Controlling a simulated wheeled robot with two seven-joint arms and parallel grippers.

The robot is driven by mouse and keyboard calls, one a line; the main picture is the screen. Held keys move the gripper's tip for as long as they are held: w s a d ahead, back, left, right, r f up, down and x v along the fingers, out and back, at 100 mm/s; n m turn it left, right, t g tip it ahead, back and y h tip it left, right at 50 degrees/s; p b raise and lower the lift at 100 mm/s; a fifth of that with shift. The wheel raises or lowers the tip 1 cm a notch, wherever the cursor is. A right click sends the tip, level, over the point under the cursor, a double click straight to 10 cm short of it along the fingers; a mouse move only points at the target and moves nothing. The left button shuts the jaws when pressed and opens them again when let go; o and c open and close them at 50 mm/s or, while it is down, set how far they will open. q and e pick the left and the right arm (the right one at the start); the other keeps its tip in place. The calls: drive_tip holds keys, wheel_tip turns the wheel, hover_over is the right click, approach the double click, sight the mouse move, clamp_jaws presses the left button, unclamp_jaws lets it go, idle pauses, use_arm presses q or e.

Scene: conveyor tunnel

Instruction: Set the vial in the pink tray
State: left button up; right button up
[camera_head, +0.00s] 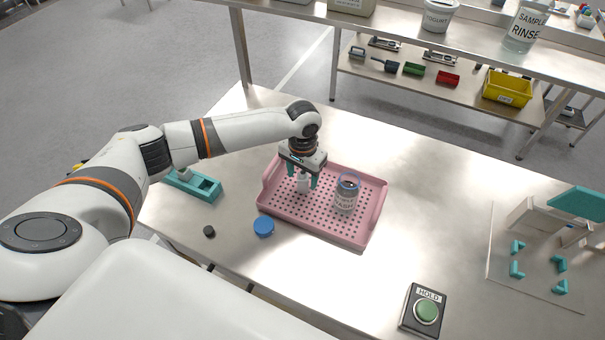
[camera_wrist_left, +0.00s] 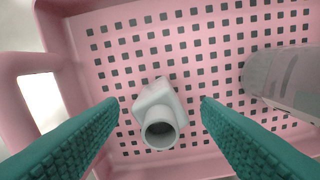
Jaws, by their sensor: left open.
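The pink tray (camera_head: 376,212) is a perforated, low-walled tray on the steel table; its floor fills much of the left wrist view (camera_wrist_left: 103,70). A small whitish piece with a round open neck, apparently the vial (camera_wrist_left: 158,112), is at the tray floor; it also shows in the head view (camera_head: 303,184). My left gripper (camera_head: 301,184) points down over the tray. Its teal fingers are open, one on each side of the vial, with visible gaps in the left wrist view (camera_wrist_left: 160,108). My right gripper is not in view.
A clear labelled jar (camera_head: 346,194) stands in the tray, right of my left gripper. A blue lid (camera_head: 264,227) and a black knob (camera_head: 209,231) lie in front. A teal holder (camera_head: 206,189) is left, a HOLD button (camera_head: 425,311) front right.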

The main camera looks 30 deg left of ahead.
use_arm(q)
wheel_tip(320, 180, up, 12)
drive_tip(key=b, duration=0.2)
drive_tip(key=shift+r+b, duration=0.15)
drive_tip(key=shift+b, duration=0.2)
idle(0.3)
